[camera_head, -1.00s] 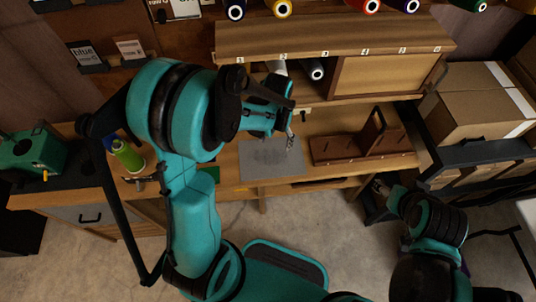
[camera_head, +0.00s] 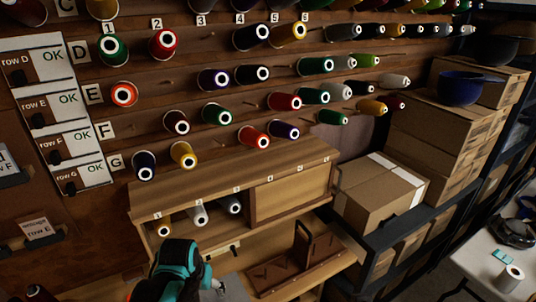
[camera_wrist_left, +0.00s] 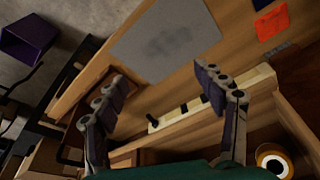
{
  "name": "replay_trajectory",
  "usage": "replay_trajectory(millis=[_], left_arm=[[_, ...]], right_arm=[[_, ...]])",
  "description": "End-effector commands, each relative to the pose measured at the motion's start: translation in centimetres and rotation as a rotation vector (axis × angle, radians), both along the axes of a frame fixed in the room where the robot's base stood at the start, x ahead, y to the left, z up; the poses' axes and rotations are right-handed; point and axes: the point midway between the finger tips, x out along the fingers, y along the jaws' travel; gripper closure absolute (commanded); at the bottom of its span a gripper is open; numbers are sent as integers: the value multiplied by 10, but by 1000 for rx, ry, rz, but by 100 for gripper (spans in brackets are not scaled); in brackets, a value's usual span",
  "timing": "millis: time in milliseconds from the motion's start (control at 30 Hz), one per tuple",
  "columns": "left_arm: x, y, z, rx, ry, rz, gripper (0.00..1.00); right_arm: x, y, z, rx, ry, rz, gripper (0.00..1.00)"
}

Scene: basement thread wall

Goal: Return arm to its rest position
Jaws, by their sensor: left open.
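My left arm shows at the bottom of the head view, with its teal and black wrist in front of the workbench shelf. The left gripper (camera_head: 216,285) is mostly cut off or hidden there. In the left wrist view the left gripper (camera_wrist_left: 160,95) has its two dark fingers wide apart, with nothing between them. It is above the wooden bench, near a grey mat (camera_wrist_left: 165,38). My right arm and gripper do not show.
A wooden shelf unit (camera_head: 235,178) with spools in its slots stands behind the left wrist. A wooden rack (camera_head: 290,268) is to its right. Cardboard boxes (camera_head: 380,190) stand farther right. Pegs with thread spools cover the wall above.

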Motion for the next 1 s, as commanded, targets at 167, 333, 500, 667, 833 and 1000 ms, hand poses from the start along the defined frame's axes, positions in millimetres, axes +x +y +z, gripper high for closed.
replay_trajectory(millis=[167, 333, 500, 667, 833, 1000], left_arm=[[-34, 0, 32, 0, -142, 0, 30], [-59, 0, 49, 0, -265, 0, 30], [-73, 0, 54, 0, -341, 0, 30], [-77, 0, 56, 0, -365, 0, 30], [-77, 0, 56, 0, -366, 0, 30], [-77, 0, 56, 0, -365, 0, 30]], right_arm=[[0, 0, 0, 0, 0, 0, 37], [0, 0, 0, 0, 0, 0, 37], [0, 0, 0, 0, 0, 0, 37], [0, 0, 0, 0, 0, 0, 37], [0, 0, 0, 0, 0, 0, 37], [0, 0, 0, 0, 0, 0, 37]])
